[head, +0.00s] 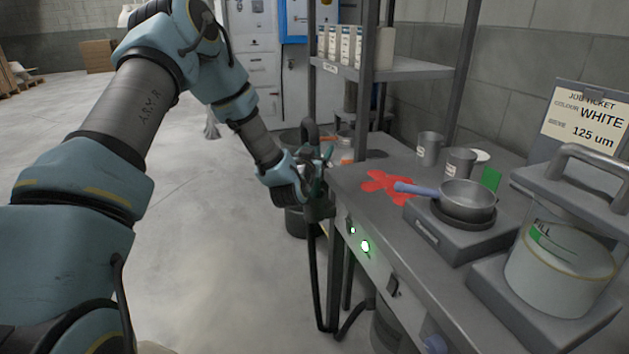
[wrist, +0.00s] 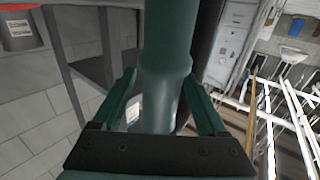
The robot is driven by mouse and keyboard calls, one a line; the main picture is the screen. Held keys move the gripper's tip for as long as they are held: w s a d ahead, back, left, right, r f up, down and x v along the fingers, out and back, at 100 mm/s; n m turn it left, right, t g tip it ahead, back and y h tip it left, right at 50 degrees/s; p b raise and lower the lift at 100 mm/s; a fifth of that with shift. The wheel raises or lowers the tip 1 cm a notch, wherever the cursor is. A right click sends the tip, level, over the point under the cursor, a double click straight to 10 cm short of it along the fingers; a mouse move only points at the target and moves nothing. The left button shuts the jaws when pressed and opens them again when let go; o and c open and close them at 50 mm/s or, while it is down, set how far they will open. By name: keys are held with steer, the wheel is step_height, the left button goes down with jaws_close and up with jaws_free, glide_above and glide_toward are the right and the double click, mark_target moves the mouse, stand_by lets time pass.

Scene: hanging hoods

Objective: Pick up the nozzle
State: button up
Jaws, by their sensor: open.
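The nozzle (wrist: 167,45) is a dark green tube running down the middle of the wrist view, with a paler lower part. My gripper (wrist: 165,100) is open, with one dark green finger on each side of the tube; I cannot tell whether either finger touches it. In the head view my gripper (head: 318,160) is at the near left corner of the bench, at the nozzle (head: 319,182), which is small and partly hidden there. A black hose (head: 311,255) hangs below it towards the floor.
The grey bench (head: 395,245) carries a red spill (head: 385,187), a pan (head: 467,196) on a hotplate, metal cups (head: 429,148) and a lidded pot (head: 560,265). A shelf (head: 385,68) with cartons stands behind. Open floor (head: 190,240) lies left.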

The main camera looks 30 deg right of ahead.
steer(key=shift+w+d, duration=0.2)
steer(key=shift+w, duration=0.05)
steer(key=shift+c, duration=0.2)
jaws_close()
stand_by(0.3)
